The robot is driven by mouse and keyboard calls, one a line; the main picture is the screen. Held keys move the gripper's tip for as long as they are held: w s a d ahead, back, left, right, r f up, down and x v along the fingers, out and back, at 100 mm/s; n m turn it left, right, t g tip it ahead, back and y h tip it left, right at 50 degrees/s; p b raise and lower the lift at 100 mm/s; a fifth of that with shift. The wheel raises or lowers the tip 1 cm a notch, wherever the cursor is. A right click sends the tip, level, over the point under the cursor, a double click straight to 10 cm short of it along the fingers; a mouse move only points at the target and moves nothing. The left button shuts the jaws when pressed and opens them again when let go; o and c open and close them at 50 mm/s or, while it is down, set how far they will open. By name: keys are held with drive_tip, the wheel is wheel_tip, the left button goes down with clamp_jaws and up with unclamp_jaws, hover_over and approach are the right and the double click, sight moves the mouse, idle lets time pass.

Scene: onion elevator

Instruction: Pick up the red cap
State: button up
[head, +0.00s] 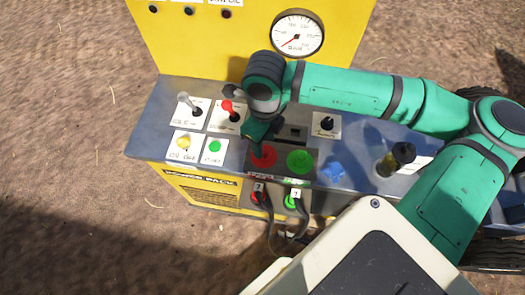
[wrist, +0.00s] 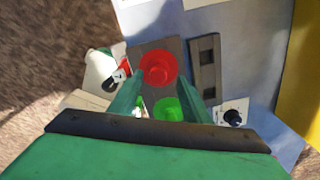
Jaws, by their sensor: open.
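The red cap (head: 263,156) is a round red piece on a dark plate on the panel's top, left of a matching green cap (head: 299,161). In the wrist view the red cap (wrist: 158,70) lies ahead of my fingertips, with the green cap (wrist: 170,109) nearer and lower. My gripper (head: 268,131) points down at the panel, just behind the red cap and partly covering its far edge. In the wrist view my gripper (wrist: 161,76) has its two green fingers apart, one on each side in the picture, with nothing held. I cannot tell whether a fingertip touches the cap.
Right are a black knob (head: 327,124), a blue knob (head: 333,172) and a black post (head: 397,158). Cables (head: 277,222) hang at the front. A gauge (head: 297,33) is behind.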

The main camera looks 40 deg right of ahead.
sight(264, 149)
drive_tip(key=shift+s+f, duration=0.2)
drive_tip(key=shift+f, duration=2.15)
drive_tip(key=shift+a, duration=0.1)
drive_tip(key=c, duration=0.9)
drive_tip(key=shift+r, duration=0.15)
